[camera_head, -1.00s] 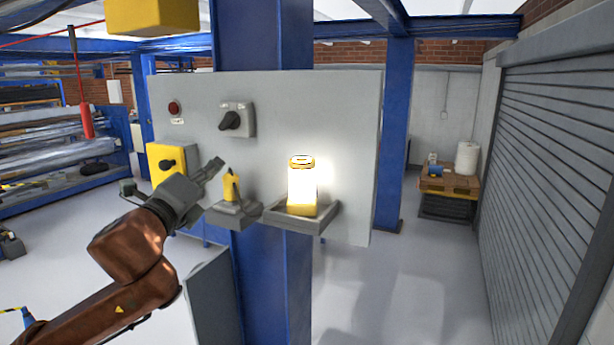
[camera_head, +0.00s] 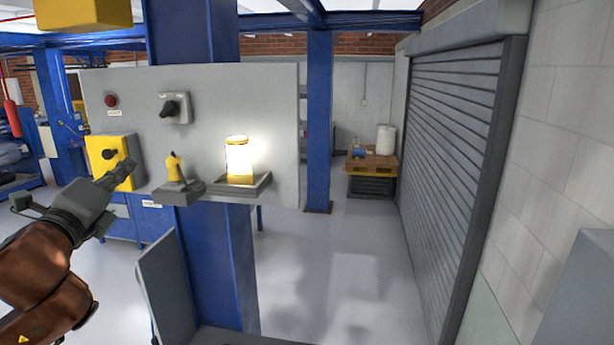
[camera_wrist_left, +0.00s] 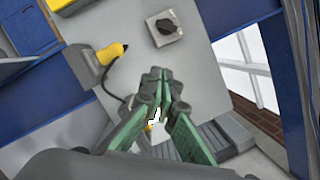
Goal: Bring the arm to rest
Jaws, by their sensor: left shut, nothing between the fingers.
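My left gripper (camera_head: 122,170) is shut and empty, its arm coming in from the left edge of the head view. Its fingertips overlap the yellow switch box (camera_head: 126,160) on the grey panel (camera_head: 275,110); I cannot tell how far in front they are. In the left wrist view the green fingers (camera_wrist_left: 157,78) are together, with the panel beyond them. A glowing lamp (camera_head: 239,160) stands upright on a small grey shelf, partly hidden by the fingers in the wrist view. My right gripper is not in view.
A yellow handheld tool (camera_head: 174,167) sits in a holder left of the lamp. A rotary switch (camera_head: 173,107) and a red button (camera_head: 111,100) are above. A blue column (camera_head: 215,270) stands behind the panel. A roller shutter (camera_head: 455,140) is at right; the floor before it is clear.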

